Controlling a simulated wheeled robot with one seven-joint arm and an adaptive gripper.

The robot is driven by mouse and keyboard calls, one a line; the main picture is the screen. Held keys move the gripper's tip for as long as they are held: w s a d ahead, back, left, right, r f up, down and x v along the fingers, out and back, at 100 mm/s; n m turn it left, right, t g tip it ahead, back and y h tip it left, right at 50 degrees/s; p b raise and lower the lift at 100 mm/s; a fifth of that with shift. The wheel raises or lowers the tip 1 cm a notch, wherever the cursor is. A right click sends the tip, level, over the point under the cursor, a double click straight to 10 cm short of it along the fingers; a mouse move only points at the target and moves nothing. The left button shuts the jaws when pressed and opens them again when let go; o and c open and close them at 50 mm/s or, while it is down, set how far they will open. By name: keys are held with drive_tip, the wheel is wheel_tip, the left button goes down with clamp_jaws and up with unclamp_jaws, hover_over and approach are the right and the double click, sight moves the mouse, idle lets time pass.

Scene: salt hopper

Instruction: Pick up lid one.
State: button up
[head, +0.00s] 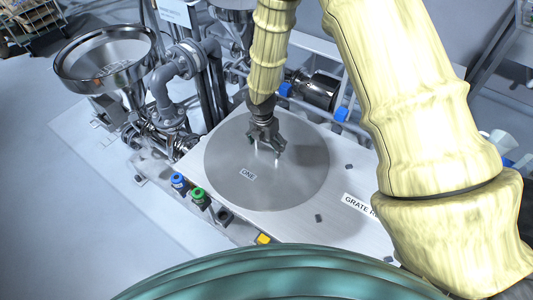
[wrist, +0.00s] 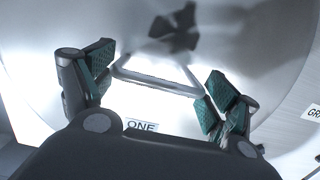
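Lid one (head: 235,185) is a flat round grey disc marked "ONE", lying on the pale bench in the head view. In the wrist view the lid (wrist: 175,125) fills most of the picture, with its "ONE" label near the bottom. A bright metal loop handle (wrist: 150,78) stands on it. My gripper (head: 268,152) is over the lid's middle, pointing down. In the wrist view my gripper (wrist: 156,82) is open, with green-padded fingers apart on either side of the handle. Gaps show between the pads and the handle. The fingers partly hide the handle in the head view.
The bench (head: 335,225) has a "GRATE R..." label, partly hidden by my arm. A steel funnel hopper (head: 108,60) and grey pipes (head: 180,75) stand at the left and back. Blue and green knobs (head: 190,188) line the front left edge. A motor (head: 315,90) sits behind the lid.

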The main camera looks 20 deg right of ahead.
drive_tip(key=c, duration=0.9)
drive_tip(key=shift+w+r, duration=0.1)
drive_tip(key=shift+r, duration=0.05)
drive_tip(key=shift+c, duration=0.2)
